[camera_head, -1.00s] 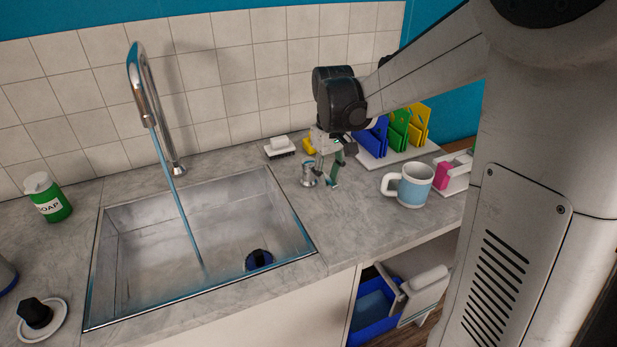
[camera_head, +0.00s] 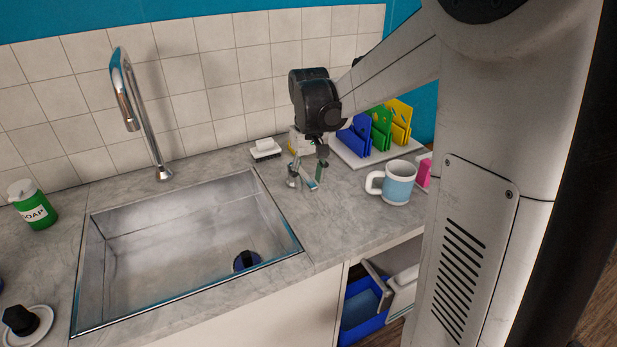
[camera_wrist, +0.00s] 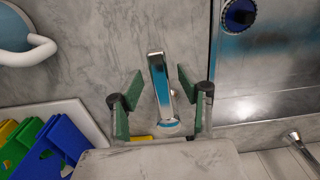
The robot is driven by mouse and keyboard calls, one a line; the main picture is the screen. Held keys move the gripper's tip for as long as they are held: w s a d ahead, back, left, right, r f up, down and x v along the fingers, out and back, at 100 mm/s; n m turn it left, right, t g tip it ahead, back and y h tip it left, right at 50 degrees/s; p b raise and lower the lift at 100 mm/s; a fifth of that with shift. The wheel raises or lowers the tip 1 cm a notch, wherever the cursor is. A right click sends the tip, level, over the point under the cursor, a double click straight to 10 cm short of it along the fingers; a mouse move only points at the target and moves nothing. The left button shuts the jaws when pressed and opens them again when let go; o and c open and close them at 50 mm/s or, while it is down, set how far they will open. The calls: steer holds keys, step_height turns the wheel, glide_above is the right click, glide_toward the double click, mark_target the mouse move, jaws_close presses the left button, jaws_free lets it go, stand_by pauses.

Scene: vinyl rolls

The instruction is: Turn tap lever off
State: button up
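The chrome tap lever (camera_head: 293,179) stands on the counter to the right of the sink. In the wrist view the lever (camera_wrist: 160,88) lies between my two green-padded fingers. My gripper (camera_head: 309,182) is low over the counter at the lever, and its fingers (camera_wrist: 160,80) are spread apart. I see gaps on both sides of the lever in the wrist view, with the right finger closer to it. The chrome tap spout (camera_head: 142,110) arches over the sink (camera_head: 180,240), and no water stream shows from it.
A blue and white mug (camera_head: 398,183) stands right of my gripper. A rack with coloured boards (camera_head: 378,130) is behind it. A soap block on a brush (camera_head: 265,148) sits behind the lever. A green soap bottle (camera_head: 36,210) is at the far left.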

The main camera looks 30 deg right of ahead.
mark_target(309, 180)
steer(key=shift+r, duration=0.1)
step_height(309, 180, up, 12)
stand_by(0.6)
stand_by(0.4)
steer(key=s+a+f+t, duration=0.2)
steer(key=s+a, duration=0.4)
steer(key=s, duration=0.3)
steer(key=s+a+f+t, duration=0.3)
steer(key=s+a+t, duration=0.2)
steer(key=s, duration=0.5)
steer(key=shift+s+a+f, duration=0.2)
steer(key=shift+s+a, duration=0.1)
steer(key=shift+a, duration=0.7)
